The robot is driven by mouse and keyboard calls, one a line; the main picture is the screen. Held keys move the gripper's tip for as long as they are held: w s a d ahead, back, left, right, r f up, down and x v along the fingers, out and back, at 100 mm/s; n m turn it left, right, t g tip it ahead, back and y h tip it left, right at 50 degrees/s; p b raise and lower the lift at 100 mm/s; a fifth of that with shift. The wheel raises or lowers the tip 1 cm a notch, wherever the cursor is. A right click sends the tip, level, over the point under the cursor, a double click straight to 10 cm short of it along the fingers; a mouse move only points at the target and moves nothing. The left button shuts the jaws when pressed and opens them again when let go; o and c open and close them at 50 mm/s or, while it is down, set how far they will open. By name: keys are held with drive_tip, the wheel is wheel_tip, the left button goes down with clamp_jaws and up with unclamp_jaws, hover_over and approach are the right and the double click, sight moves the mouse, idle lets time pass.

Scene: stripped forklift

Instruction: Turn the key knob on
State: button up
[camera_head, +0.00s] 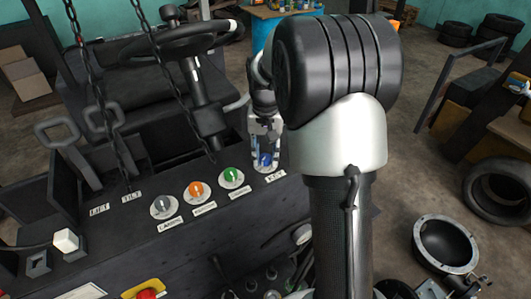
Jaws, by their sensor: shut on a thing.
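My gripper (265,158) is at the right end of the forklift's dark control panel (225,212), pointing down, its fingers shut on the blue knob (265,160). The blue knob sits on a pale round plate, partly hidden by the fingers.
A steering wheel (181,44) and its column stand behind the panel. Chains (165,65) hang at the left near the lift and tilt levers (58,130). A white switch (66,240) is at the lower left. Tires (500,190) and a black bowl-like part (445,245) lie on the right floor.

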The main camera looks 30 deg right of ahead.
sight(265, 157)
idle(0.4)
drive_tip(key=o, duration=1.1)
wheel_tip(265, 157, up, 12)
idle(0.4)
drive_tip(key=s+a+f+n+t+b, duration=0.1)
drive_tip(key=s+a+f+n+b, duration=0.1)
drive_tip(key=s+a+f+b, duration=0.3)
drive_tip(key=s+a+f+n+t+b, duration=0.1)
drive_tip(key=s+a+f+b, duration=0.1)
drive_tip(key=s+a+b, duration=0.4)
drive_tip(key=s+a+f+n+t+b, duration=0.1)
drive_tip(key=s+f+b, duration=0.2)
drive_tip(key=s+f, duration=0.2)
drive_tip(key=s+a+f+n+t+b, duration=0.1)
drive_tip(key=s+f+b, duration=0.2)
drive_tip(key=s+f, duration=0.1)
drive_tip(key=s+a+f+n+b, duration=0.1)
drive_tip(key=s+f+b, duration=0.3)
drive_tip(key=s+f, duration=0.1)
drive_tip(key=shift+s+a+f+t, duration=0.1)
drive_tip(key=shift+s+f+t, duration=0.2)
drive_tip(key=shift+f+t, duration=0.15)
